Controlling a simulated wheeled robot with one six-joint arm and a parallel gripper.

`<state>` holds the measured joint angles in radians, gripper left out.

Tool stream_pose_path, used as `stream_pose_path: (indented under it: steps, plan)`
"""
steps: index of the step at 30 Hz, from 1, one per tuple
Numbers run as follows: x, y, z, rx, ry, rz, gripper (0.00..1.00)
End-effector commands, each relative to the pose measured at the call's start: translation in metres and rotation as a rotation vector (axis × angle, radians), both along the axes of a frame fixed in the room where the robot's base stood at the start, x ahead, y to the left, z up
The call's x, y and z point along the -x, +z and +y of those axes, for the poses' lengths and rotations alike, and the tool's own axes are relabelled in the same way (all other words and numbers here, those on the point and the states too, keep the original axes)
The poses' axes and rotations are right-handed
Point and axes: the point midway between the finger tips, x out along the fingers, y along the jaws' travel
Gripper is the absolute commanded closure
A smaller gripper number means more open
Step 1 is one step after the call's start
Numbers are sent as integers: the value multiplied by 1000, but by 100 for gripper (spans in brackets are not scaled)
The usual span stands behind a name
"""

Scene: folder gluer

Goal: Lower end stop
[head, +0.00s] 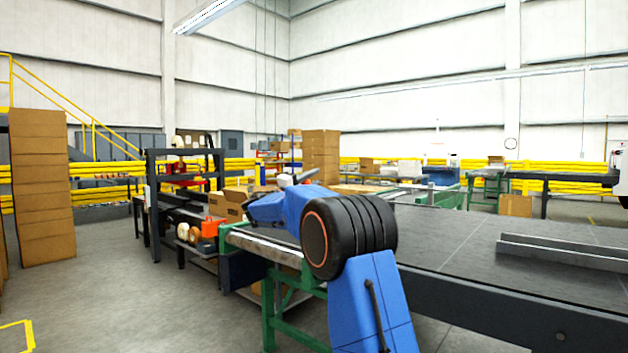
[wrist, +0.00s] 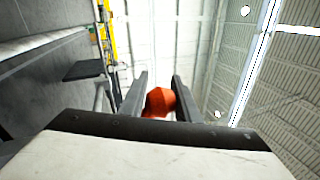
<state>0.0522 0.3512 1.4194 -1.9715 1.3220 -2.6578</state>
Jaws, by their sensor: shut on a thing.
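My gripper (wrist: 160,85) shows in the wrist view, with its two grey fingers on either side of a red-orange knob (wrist: 160,103). It is shut on this knob. What the knob is fixed to is hidden behind the gripper body. A dark flat plate (wrist: 84,70) stands out to the left of the fingers, with a thin metal rod near it. I cannot tell whether the plate is the end stop or whether it joins the knob. In the head view my blue arm reaches over the conveyor and hides most of the place where the gripper works.
A roller conveyor (head: 265,245) on green legs runs under my arm, beside a long dark table (head: 470,255) with a raised metal rail. A dark-framed bench (head: 186,153) stands left. Stacked cardboard (head: 40,190) is at the far left. The floor between is clear.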

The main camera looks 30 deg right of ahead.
Motion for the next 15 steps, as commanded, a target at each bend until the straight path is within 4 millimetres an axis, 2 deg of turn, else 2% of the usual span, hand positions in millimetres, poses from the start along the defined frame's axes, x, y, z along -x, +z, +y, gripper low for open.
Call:
stream_pose_path:
  steps: [1,11,12,14,15]
  plan:
    - [0,-5,0,-2,-3,9,100]
    - [-1,-6,0,-2,-4,11,100]
    - [-1,-6,0,-2,-4,11,64]
    - [-1,-5,0,-2,-3,10,53]
    - [-1,-5,0,-1,-2,10,53]
